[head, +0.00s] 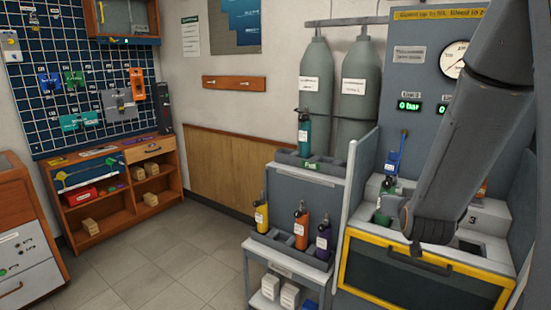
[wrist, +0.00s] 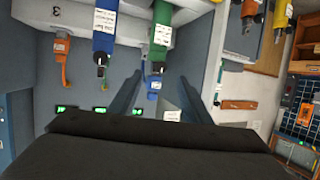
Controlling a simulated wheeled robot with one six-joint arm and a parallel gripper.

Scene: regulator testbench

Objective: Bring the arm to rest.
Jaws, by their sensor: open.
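My arm comes down from the upper right in the head view, in front of the test bench (head: 428,262). My gripper (wrist: 160,78) shows in the wrist view, its two dark fingers apart with nothing held between them. In the head view the arm's wrist hides most of it. The wrist view is turned over. In it a green cylinder (wrist: 161,32) and a blue cylinder (wrist: 104,30) stand on the bench beyond the fingers. I cannot tell how far the fingers are from the green cylinder.
The bench has a yellow-edged front and a side panel (head: 349,205). Left of it a grey rack (head: 292,262) holds yellow, orange and purple cylinders, with a teal cylinder (head: 303,133) on the shelf above. A wooden shelf unit (head: 110,205) stands far left. The tiled floor (head: 165,265) between is clear.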

